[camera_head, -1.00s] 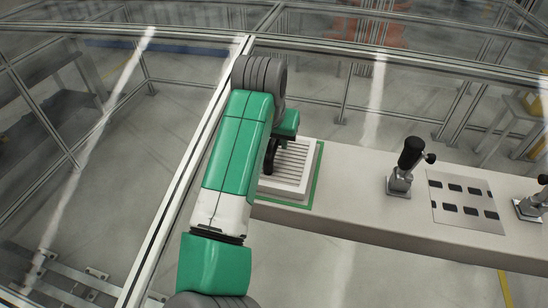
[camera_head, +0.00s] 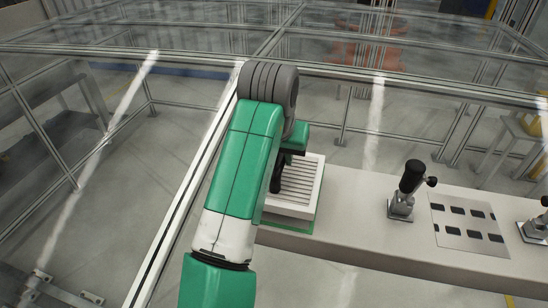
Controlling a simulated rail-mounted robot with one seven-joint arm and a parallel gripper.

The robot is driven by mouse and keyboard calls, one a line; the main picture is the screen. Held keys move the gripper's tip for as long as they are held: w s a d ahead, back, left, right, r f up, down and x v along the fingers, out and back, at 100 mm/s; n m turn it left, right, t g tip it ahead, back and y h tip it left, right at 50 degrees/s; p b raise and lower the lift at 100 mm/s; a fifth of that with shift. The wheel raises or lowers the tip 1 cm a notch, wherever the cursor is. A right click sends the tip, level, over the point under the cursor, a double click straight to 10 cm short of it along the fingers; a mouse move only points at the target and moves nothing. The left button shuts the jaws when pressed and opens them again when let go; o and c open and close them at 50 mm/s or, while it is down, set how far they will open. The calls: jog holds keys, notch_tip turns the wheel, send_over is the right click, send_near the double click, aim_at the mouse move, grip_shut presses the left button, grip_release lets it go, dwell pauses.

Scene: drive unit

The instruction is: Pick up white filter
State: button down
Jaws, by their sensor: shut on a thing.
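The white filter (camera_head: 301,186) is a pale block with a ribbed, slatted top. It is at the left end of the long bench, over a green-edged area (camera_head: 312,226). My gripper (camera_head: 277,184) is shut on the filter at its left side, with dark fingers partly hidden behind my green arm. The filter seems slightly raised above the green area and covers most of its right edge. Its left part is hidden by my arm.
The bench (camera_head: 350,222) runs to the right. On it are a black-handled clamp (camera_head: 408,190), a light plate with several dark pads (camera_head: 467,222), and another clamp (camera_head: 535,230) at the right edge. Metal frame rails surround the bench.

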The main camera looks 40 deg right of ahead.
jog(key=s+a+r, duration=0.1)
jog(key=s, duration=1.2)
jog(key=shift+s+a+r, duration=0.15)
jog(key=shift+s+a, duration=0.1)
jog(key=shift+s, duration=0.15)
